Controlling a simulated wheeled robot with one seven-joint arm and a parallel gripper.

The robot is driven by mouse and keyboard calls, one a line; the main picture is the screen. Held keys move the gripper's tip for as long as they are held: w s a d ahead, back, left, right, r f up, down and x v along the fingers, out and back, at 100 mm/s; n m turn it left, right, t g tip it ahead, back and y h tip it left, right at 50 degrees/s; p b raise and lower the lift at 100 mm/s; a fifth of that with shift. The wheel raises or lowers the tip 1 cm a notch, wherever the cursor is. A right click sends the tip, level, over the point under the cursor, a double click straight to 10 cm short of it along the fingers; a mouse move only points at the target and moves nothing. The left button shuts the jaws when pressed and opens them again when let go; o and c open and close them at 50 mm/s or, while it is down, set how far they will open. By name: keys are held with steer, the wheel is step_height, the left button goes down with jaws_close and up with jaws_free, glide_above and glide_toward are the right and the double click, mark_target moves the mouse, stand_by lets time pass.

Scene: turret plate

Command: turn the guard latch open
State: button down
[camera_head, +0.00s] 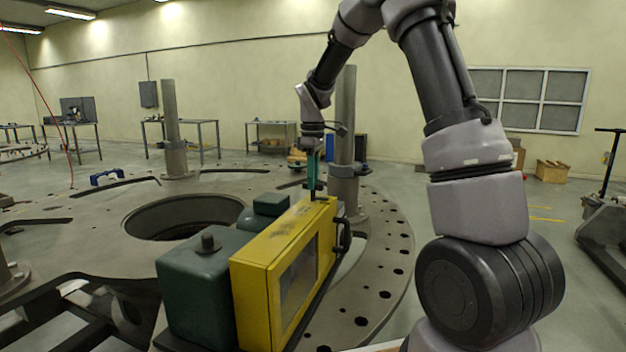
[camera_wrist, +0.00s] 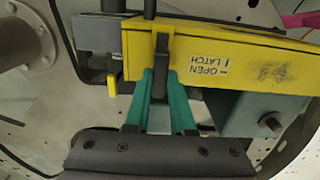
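The yellow guard (camera_head: 262,282) stands on the turret plate with a window in its front face. In the wrist view the guard (camera_wrist: 215,42) carries upside-down lettering, "OPEN LATCH", and an arrow mark. A dark latch lever (camera_wrist: 161,44) lies across the guard's edge beside the lettering. My gripper (camera_wrist: 161,74) has its teal fingertips on either side of this lever, very close to it; whether they press on it I cannot tell. In the head view my gripper (camera_head: 313,186) points down at the guard's far top end, and the latch is hidden there.
Dark green housings (camera_head: 198,285) stand against the guard's left side. A black handle (camera_head: 343,236) sticks out at its right. A grey post (camera_head: 345,130) rises just behind my gripper. The turret plate (camera_head: 385,240) has a large central opening and several holes.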

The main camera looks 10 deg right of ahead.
steer(key=shift+m, duration=0.3)
steer(key=m, duration=0.3)
steer(key=shift+m, duration=0.4)
steer(key=m, duration=0.4)
steer(key=shift+m, duration=0.3)
steer(key=m, duration=0.8)
steer(key=shift+m, duration=0.6)
steer(key=c, duration=0.8)
jaws_free()
steer(key=shift+o, duration=0.2)
